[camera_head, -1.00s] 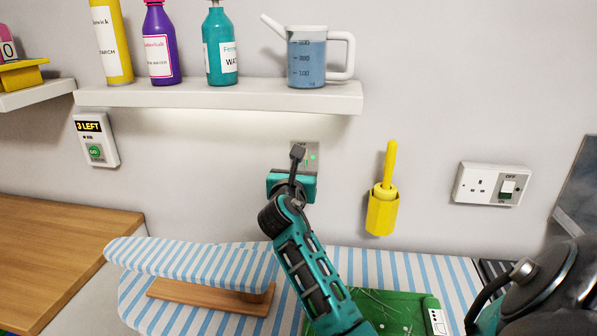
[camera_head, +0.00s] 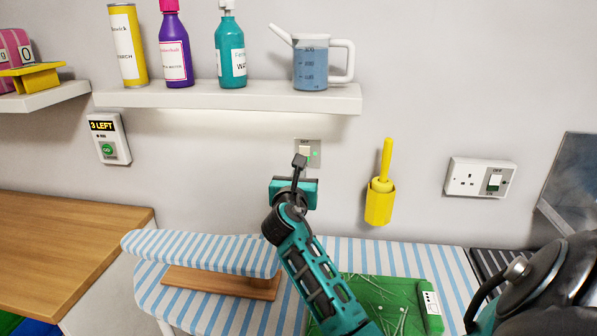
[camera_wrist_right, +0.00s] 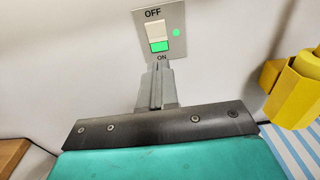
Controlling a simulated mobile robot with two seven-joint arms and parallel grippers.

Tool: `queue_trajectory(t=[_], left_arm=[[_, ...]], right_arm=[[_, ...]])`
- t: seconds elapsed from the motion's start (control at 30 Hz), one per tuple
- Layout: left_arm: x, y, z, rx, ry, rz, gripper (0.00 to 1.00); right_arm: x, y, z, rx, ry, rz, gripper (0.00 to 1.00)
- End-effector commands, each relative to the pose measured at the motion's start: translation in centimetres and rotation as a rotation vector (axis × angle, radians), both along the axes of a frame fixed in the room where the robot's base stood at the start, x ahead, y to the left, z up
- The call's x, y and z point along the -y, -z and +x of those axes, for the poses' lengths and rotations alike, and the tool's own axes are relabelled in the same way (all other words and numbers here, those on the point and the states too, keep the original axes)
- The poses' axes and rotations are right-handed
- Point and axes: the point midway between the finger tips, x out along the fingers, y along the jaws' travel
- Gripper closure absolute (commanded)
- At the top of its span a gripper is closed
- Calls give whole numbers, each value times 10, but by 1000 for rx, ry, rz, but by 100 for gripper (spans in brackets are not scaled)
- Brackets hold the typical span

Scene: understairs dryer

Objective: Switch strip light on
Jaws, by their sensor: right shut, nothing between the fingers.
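The switch plate (camera_head: 314,158) is on the wall under the shelf. In the right wrist view its rocker (camera_wrist_right: 157,37) has a white upper part and a green lower part, between the words OFF above and ON below. A green indicator lamp (camera_wrist_right: 176,32) glows beside it. A bright glow (camera_head: 200,121) lies on the wall under the shelf. My right gripper (camera_head: 299,161) is shut and empty, its tips just below the rocker at the plate's lower edge (camera_wrist_right: 156,68). Whether they touch the plate is unclear. My left gripper is not in view.
The shelf (camera_head: 230,97) above holds bottles and a measuring jug (camera_head: 312,66). A yellow brush holder (camera_head: 380,204) and a socket (camera_head: 480,178) are right of the switch. A blue-striped ironing board (camera_head: 200,252) and a green tray (camera_head: 385,300) lie below.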

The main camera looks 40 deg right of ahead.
Motion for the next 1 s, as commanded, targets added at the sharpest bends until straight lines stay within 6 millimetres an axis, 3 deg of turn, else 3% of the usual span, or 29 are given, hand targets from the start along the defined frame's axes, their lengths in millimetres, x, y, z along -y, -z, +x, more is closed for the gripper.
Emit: queue_trajectory(t=[0.1, 0.4, 1.0], left_arm=[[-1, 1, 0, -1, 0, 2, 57], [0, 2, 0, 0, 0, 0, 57], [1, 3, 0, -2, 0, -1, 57]], right_arm=[[-28, 7, -21, -2, -6, 5, 100], [-68, 12, -53, -1, -3, 3, 100], [-75, 13, -59, 0, -3, 2, 100]])
